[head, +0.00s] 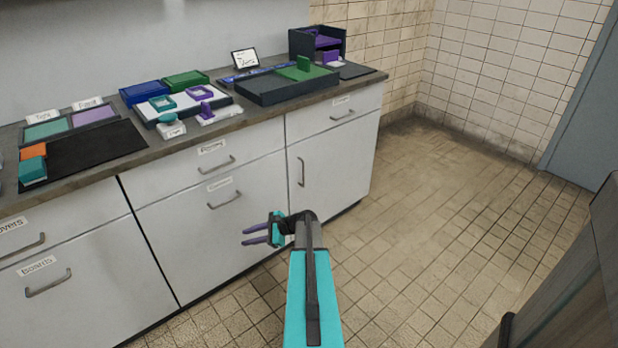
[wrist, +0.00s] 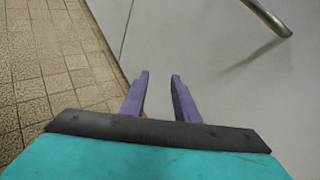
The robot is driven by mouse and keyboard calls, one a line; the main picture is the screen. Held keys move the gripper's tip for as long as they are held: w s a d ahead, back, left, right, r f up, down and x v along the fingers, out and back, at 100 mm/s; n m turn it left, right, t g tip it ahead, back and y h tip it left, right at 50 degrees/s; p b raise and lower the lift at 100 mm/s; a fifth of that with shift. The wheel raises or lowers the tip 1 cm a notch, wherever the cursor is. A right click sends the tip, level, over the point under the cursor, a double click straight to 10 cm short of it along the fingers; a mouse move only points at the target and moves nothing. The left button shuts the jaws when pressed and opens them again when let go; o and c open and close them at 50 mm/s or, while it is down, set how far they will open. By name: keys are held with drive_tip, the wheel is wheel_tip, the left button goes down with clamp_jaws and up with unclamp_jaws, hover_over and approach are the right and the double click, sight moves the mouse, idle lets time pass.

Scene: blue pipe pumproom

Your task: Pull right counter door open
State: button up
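The right counter door (head: 335,165) is a white panel at the right end of the counter, under a drawer, and looks closed. Its vertical metal handle (head: 300,171) is near its left edge. My gripper (head: 248,236) has purple fingers and is in front of the counter, below and left of that handle in the head view. In the wrist view my gripper (wrist: 160,78) is open, with an empty gap between the fingers. A metal handle (wrist: 270,16) on a pale panel (wrist: 225,90) shows at the upper right, apart from the fingers. I cannot tell which handle it is.
Drawers with horizontal handles (head: 224,200) fill the counter front to the left. The worktop (head: 255,112) carries trays, coloured blocks and a small sign. The tiled floor (head: 440,220) to the right is clear. A dark panel (head: 590,270) stands at the lower right.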

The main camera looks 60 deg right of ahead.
drive_tip(key=s+d+r+m+t+h+b, duration=0.2)
drive_tip(key=s+d, duration=0.4)
drive_tip(key=d, duration=0.5)
drive_tip(key=s+d+r+m+t+h+b, duration=0.2)
drive_tip(key=s+d+r+m+h+b, duration=0.1)
drive_tip(key=d, duration=0.8)
drive_tip(key=s+d+r+m+t+h+b, duration=0.2)
drive_tip(key=s+d+r+m, duration=0.3)
drive_tip(key=s+d, duration=0.4)
drive_tip(key=shift+d+r+h+b, duration=0.3)
drive_tip(key=shift+d+r, duration=0.25)
drive_tip(key=shift+d, duration=0.35)
drive_tip(key=shift+w, duration=0.15)
drive_tip(key=w+d+b, duration=0.1)
drive_tip(key=w+b, duration=0.1)
drive_tip(key=w, duration=1.1)
drive_tip(key=shift+w+d+b, duration=0.25)
drive_tip(key=shift+d+b, duration=0.1)
